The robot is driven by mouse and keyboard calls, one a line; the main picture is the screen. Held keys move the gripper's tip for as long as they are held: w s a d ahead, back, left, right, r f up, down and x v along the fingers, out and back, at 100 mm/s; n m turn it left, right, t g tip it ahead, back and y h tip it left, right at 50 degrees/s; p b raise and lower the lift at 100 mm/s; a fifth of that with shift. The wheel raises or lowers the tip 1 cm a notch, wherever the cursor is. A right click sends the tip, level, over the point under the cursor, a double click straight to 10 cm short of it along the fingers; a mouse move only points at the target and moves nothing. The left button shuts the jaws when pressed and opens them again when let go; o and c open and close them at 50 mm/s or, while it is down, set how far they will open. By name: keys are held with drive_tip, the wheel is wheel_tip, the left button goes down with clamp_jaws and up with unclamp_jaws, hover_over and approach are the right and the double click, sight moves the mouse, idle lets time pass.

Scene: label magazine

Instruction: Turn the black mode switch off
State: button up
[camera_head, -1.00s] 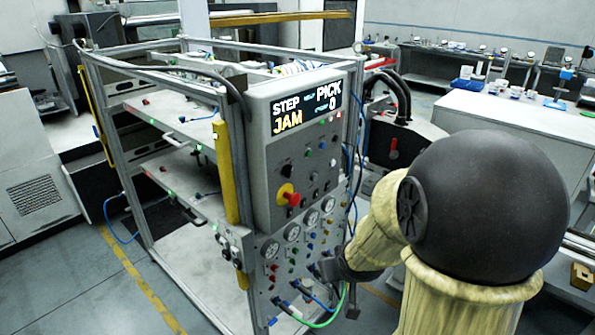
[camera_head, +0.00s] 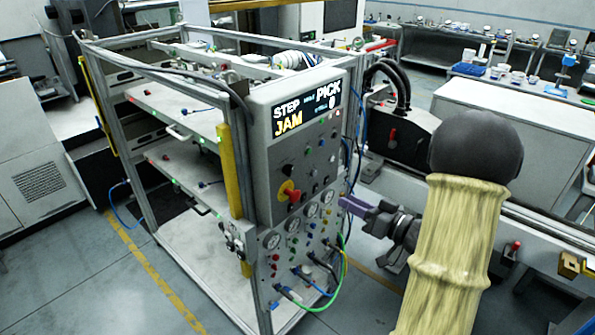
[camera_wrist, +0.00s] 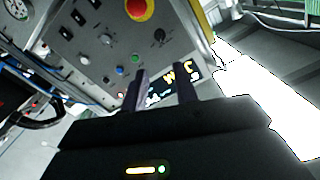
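The black mode switch is most likely the black knob (camera_head: 288,171) on the grey control panel (camera_head: 262,205), just above the red emergency-stop button (camera_head: 290,192) on its yellow base. It also shows in the wrist view (camera_wrist: 160,36), beside the red button (camera_wrist: 140,8); which way its pointer is set is too small to tell. My gripper (camera_head: 344,203) is at the panel's right edge, lower than the knob, apart from it. In the wrist view its two dark fingers (camera_wrist: 163,88) stand apart with nothing between them, pointing toward the panel's display side.
The display (camera_head: 305,110) reads STEP, PICK and JAM. Gauges (camera_head: 292,226) and green and blue hoses (camera_head: 322,303) fill the lower panel. A yellow bar (camera_head: 229,174) runs along its left. Floor is free in front.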

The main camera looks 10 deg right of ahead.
sight(291, 172)
drive_tip(key=shift+w+a, duration=0.1)
drive_tip(key=shift+w, duration=0.05)
drive_tip(key=p+x, duration=0.6)
drive_tip(key=x, duration=1)
drive_tip(key=shift+w+a+p, duration=0.2)
drive_tip(key=shift+p, duration=0.2)
drive_tip(key=shift+w+a, duration=0.15)
drive_tip(key=shift+w, duration=0.15)
drive_tip(key=shift+f, duration=0.1)
clamp_jaws()
